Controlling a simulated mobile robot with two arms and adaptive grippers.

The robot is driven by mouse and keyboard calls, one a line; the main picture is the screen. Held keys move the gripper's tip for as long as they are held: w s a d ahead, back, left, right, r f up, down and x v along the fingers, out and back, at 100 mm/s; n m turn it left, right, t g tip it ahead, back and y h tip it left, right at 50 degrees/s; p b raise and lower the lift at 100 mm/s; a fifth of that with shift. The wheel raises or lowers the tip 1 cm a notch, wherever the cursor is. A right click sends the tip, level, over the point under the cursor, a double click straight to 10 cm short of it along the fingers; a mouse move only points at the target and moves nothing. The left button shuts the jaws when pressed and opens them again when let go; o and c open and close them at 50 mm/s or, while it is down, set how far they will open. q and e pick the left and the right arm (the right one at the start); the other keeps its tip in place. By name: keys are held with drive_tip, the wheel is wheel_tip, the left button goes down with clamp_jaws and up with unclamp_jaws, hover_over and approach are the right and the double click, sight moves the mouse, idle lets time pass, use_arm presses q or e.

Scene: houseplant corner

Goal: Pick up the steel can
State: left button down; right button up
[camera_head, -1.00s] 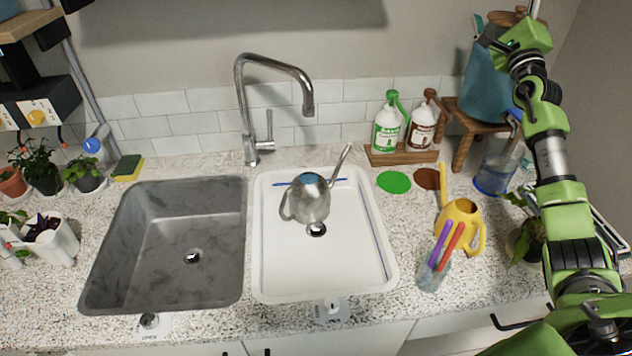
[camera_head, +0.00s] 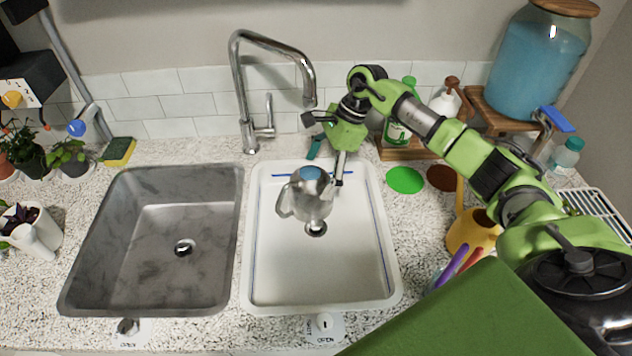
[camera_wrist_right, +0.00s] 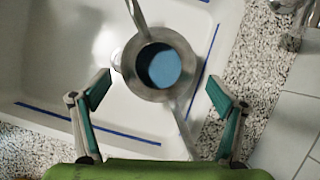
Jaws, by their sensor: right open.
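The steel can (camera_head: 311,198) is a small metal watering can in the white sink basin (camera_head: 270,270), beside the drain. Its handle is at its left, and its spout is partly hidden by my right gripper. In the right wrist view, the can (camera_wrist_right: 150,92) shows its round mouth with blue inside; its spout runs down between the fingers. My right gripper (camera_head: 327,162) is open and empty at the can's back right. In the right wrist view, its teal-padded fingers (camera_wrist_right: 162,92) are spread on either side of the can's spout. My left gripper is not in view.
A steel faucet (camera_head: 248,100) stands behind the sinks. A grey sink (camera_head: 150,240) is at the left. A green disc (camera_head: 405,180) lies on the counter.

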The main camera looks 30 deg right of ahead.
sight(309, 189)
drive_tip(key=shift+n, duration=0.4)
drive_tip(key=p+x, duration=0.1)
drive_tip(key=x, duration=0.1)
drive_tip(key=a+p+x, duration=0.1)
drive_tip(key=p+x, duration=0.1)
drive_tip(key=x, duration=0.1)
drive_tip(key=shift+s+r, duration=0.15)
drive_tip(key=shift+s, duration=0.1)
drive_tip(key=shift+x, duration=1.15)
drive_tip(key=shift+w+f, duration=0.15)
drive_tip(key=shift+f, duration=0.1)
drive_tip(key=c, duration=1.6)
drive_tip(key=shift+w+r, duration=0.1)
drive_tip(key=shift+r, duration=0.05)
drive_tip(key=shift+c, duration=1.3)
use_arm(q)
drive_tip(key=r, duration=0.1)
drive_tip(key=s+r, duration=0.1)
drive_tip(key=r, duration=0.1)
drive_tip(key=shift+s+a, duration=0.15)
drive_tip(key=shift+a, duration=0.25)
use_arm(e)
drive_tip(key=shift+r, duration=0.15)
